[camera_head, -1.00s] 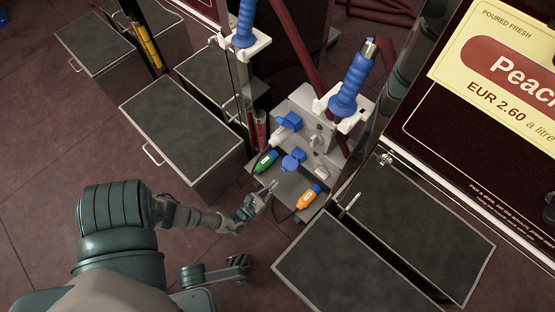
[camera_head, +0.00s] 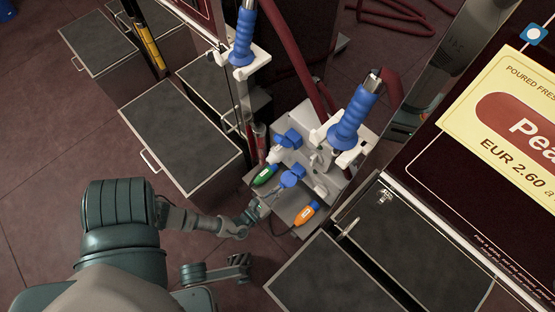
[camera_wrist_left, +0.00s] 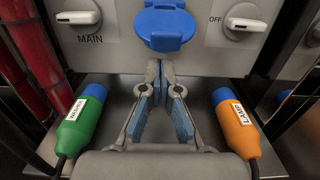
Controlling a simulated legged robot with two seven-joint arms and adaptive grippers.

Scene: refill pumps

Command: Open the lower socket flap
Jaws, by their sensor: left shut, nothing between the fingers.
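The lower socket flap (camera_head: 291,177) is a round blue cover on the front of the grey panel. It also shows in the left wrist view (camera_wrist_left: 165,27) at top centre, hanging over its socket and looking closed. My left gripper (camera_head: 271,197) is just below and in front of it in the head view. In the left wrist view my left gripper's fingertips (camera_wrist_left: 161,67) meet with nothing between them, just under the flap's lower edge. I cannot tell whether they touch it. An upper blue socket flap (camera_head: 290,138) sits higher on the panel. My right gripper is not visible.
A green plug (camera_wrist_left: 80,120) and an orange plug (camera_wrist_left: 236,124) lie on the shelf either side of my left gripper. A MAIN switch (camera_wrist_left: 77,17) and another switch (camera_wrist_left: 246,24) flank the flap. Blue-handled taps (camera_head: 349,120) stand above; dark cabinets (camera_head: 330,275) are close at lower right.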

